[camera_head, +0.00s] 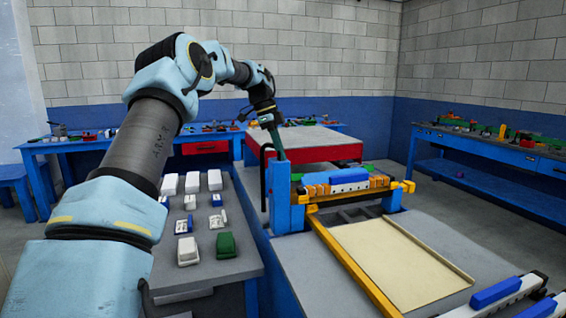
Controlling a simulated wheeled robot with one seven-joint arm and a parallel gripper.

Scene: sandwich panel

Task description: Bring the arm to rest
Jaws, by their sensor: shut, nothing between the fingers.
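My arm rises from the lower left and bends over towards the middle of the picture. My gripper (268,121) is at its far end, pointing down, above the left end of the blue machine frame (280,190). It is shut with nothing held. A dark green upright bar (277,145) stands just below it; I cannot tell whether the two touch.
A grey table (230,262) with several white, blue and green blocks stands left of the machine. A cream panel (400,265) lies on the machine bed beside a yellow rail (350,262). Blue workbenches line the back and right walls. Grey floor shows at right.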

